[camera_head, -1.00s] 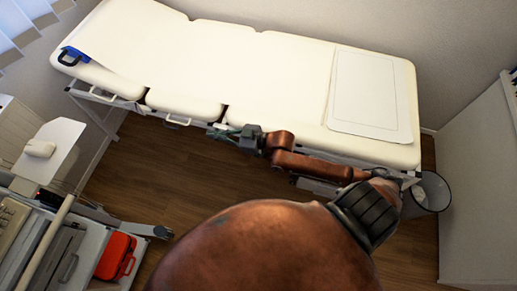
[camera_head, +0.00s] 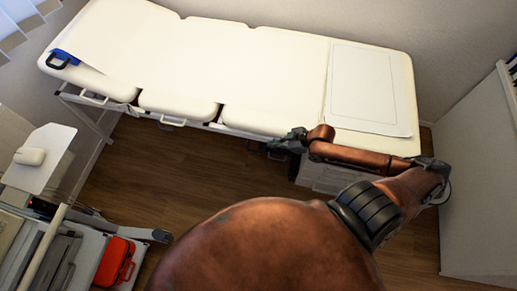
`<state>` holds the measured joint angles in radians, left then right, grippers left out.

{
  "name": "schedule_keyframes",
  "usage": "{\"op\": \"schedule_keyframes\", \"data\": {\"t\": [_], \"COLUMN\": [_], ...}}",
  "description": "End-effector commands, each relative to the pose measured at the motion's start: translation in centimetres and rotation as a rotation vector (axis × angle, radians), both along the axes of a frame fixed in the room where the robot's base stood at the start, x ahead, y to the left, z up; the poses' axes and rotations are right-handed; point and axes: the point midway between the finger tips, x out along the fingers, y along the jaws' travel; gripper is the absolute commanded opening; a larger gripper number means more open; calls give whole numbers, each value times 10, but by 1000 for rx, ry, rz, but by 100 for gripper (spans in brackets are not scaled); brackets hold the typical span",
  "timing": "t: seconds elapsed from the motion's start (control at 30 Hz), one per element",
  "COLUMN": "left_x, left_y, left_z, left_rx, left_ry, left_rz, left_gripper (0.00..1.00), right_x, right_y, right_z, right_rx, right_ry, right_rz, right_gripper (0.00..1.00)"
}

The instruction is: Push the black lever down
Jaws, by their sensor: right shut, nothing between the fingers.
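The white padded bed (camera_head: 250,70) runs across the top. My right gripper (camera_head: 258,148) is small and dark at the bed's front lower edge, its fingers pointing left. It is shut, with nothing seen in it. I cannot clearly make out a black lever near it; the bed's underside there is shadowed and partly hidden by my arm. A black loop (camera_head: 57,65) with a blue part is at the bed's left end, far from my gripper. My left gripper is not in view.
A cart (camera_head: 75,240) with a red case (camera_head: 115,262) stands at lower left; a grey bar with a dark end (camera_head: 158,235) sticks out from it. A white cabinet (camera_head: 480,190) stands at right. Wooden floor (camera_head: 180,180) is open between cart and bed.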

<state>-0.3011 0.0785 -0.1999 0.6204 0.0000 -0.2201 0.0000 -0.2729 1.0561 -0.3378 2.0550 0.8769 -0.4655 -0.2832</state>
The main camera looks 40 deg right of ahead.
Motion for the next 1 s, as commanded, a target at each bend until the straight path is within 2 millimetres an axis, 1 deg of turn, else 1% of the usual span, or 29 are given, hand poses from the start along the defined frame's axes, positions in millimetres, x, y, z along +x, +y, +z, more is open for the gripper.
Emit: {"op": "schedule_keyframes", "data": {"t": [0.17,0.6,0.7,0.8,1.0], "left_x": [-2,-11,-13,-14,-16], "left_y": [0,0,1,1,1], "left_z": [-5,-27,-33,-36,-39], "left_rx": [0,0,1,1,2], "left_ry": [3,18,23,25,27], "left_rz": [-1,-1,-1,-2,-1], "left_gripper": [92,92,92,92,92], "right_x": [10,62,62,63,64], "right_y": [7,43,41,40,38], "right_z": [-10,-72,-89,-100,-110], "right_rx": [2,4,2,1,0], "right_ry": [-2,-1,3,1,0], "right_rz": [1,4,2,3,4], "right_gripper": [0,0,0,0,0]}}
